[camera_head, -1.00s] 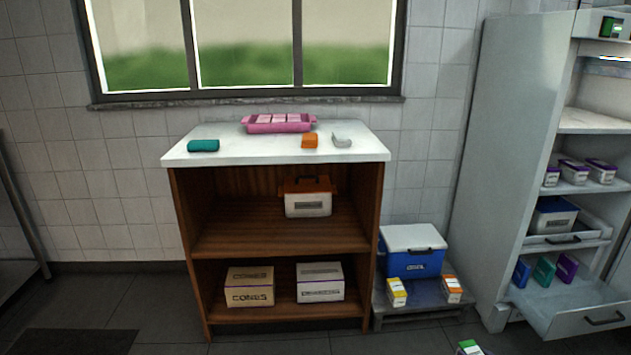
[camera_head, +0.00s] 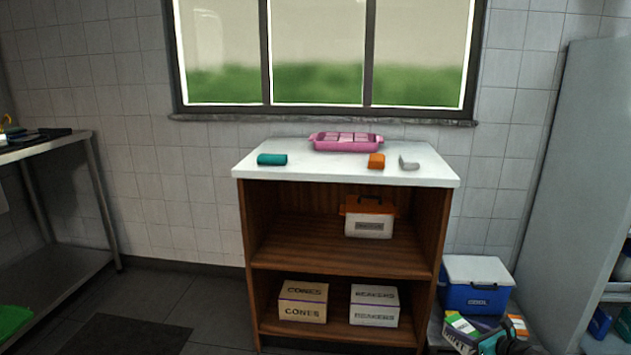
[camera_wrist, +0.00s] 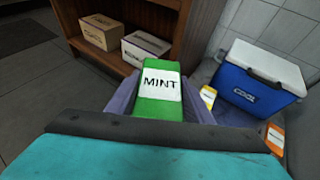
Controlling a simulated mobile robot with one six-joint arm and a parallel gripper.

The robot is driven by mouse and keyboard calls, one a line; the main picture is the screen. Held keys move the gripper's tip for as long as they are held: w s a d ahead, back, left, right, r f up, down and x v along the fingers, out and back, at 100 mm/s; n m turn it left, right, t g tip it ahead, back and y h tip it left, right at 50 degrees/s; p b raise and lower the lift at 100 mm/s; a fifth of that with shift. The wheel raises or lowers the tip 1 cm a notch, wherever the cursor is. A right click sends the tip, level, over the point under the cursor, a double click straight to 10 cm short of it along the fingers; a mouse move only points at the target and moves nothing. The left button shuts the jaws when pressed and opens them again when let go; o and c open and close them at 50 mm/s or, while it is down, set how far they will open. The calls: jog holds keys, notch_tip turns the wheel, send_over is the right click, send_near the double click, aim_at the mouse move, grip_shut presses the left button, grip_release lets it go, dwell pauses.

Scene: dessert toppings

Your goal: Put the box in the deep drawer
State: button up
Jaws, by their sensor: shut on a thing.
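My gripper (camera_wrist: 162,112) is shut on a green box with a white MINT label (camera_wrist: 160,88), seen in the wrist view. In the head view the green and white mint box (camera_head: 462,328) is at the lower right, in front of the small stand, with my gripper (camera_head: 488,338) at its right. An open drawer (camera_head: 606,345) of the grey fridge shows only in part at the right edge, with a blue box (camera_head: 600,322) and part of a teal box in it. Most of the drawer is out of frame.
A wooden shelf unit with a white top (camera_head: 350,173) stands in the middle, with cartons below. A blue and white cooler (camera_head: 477,285) stands on the low stand beside it. The grey fridge side (camera_head: 575,160) rises at right. A steel table (camera_head: 60,145) is at left.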

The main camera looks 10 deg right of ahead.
jog(key=w+a+r+n+g+y, duration=0.1)
jog(key=w+a+r+n+y, duration=0.15)
jog(key=a+r, duration=0.45)
jog(key=w+a+r+n+g+y, duration=0.1)
jog(key=w+a+r, duration=0.25)
jog(key=a, duration=0.75)
jog(key=w+a+r+n+g+y, duration=0.15)
jog(key=w+a+r, duration=0.3)
jog(key=a, duration=0.45)
jog(key=s+a+r+n+g+y, duration=0.1)
jog(key=s+a+r+n+y, duration=0.2)
jog(key=a, duration=0.5)
jog(key=s+a+r+n+g, duration=0.1)
jog(key=s+a+r, duration=0.3)
jog(key=a, duration=0.5)
notch_tip(320, 180, up, 22)
jog(key=p, duration=3)
jog(key=shift+r+m, duration=0.15)
jog(key=shift+m, duration=0.15)
jog(key=shift+d, duration=0.1)
jog(key=shift+d, duration=0.15)
